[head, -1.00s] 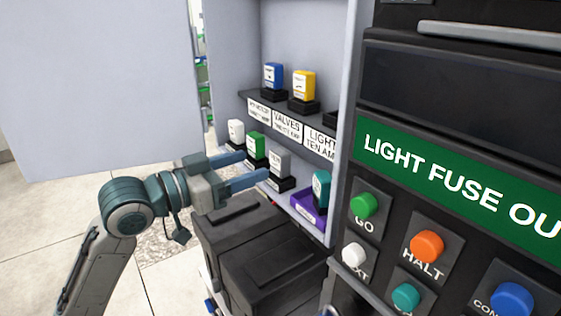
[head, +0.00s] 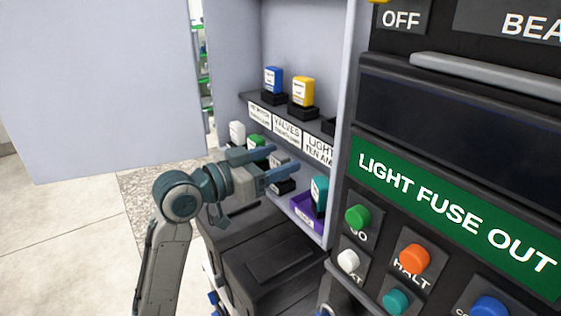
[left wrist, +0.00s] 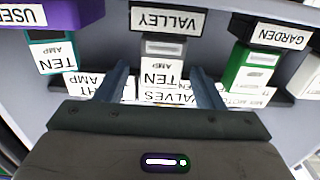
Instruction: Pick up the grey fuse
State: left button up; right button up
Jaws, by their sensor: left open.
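The grey fuse (head: 278,159) stands in a black base on the cabinet's lower shelf, partly hidden by my left gripper in the head view. In the left wrist view the grey fuse (left wrist: 163,48) has a white TEN label, and its base is marked VALLEY (left wrist: 168,20). My left gripper (head: 281,162) is open, with one finger on each side of the fuse in the left wrist view (left wrist: 160,70). Gaps show between the fingers and the fuse there. My right gripper is not in view.
A green fuse (left wrist: 252,68) and a white fuse (head: 237,133) stand on one side, a teal fuse (head: 319,192) in a purple base on the other. Blue (head: 273,79) and yellow (head: 303,91) fuses stand on the upper shelf. A button panel (head: 450,200) is at right.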

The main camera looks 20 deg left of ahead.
pick_arm(q)
jog(key=shift+w+d, duration=0.45)
jog(key=shift+w, duration=0.05)
jog(key=c, duration=1.1)
jog(key=shift+o, duration=0.2)
jog(key=shift+r, duration=0.1)
